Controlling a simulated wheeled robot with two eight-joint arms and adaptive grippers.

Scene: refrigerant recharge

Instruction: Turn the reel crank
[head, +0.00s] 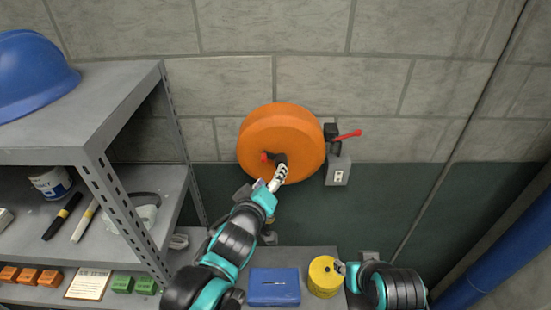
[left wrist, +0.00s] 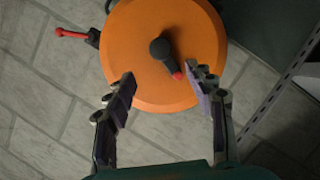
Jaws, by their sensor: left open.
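The orange reel (head: 285,130) is mounted on the wall; it also fills the upper middle of the left wrist view (left wrist: 145,80). Its crank (head: 280,160) is a short dark arm with a red knob at its end. In the left wrist view the crank (left wrist: 164,55) points down and right, its red tip close to the right-hand finger. My left gripper (head: 279,176) is open in front of the reel face. Its fingers (left wrist: 164,88) are spread either side of the knob; contact cannot be made out. My right gripper (head: 345,268) is low, beside a yellow round item (head: 323,277).
A grey shelf (head: 120,75) stands at the left with a blue helmet (head: 32,75), markers and small blocks. A blue box (head: 274,287) lies on the bench below. A grey wall box (head: 338,170) and red lever (head: 348,135) are right of the reel.

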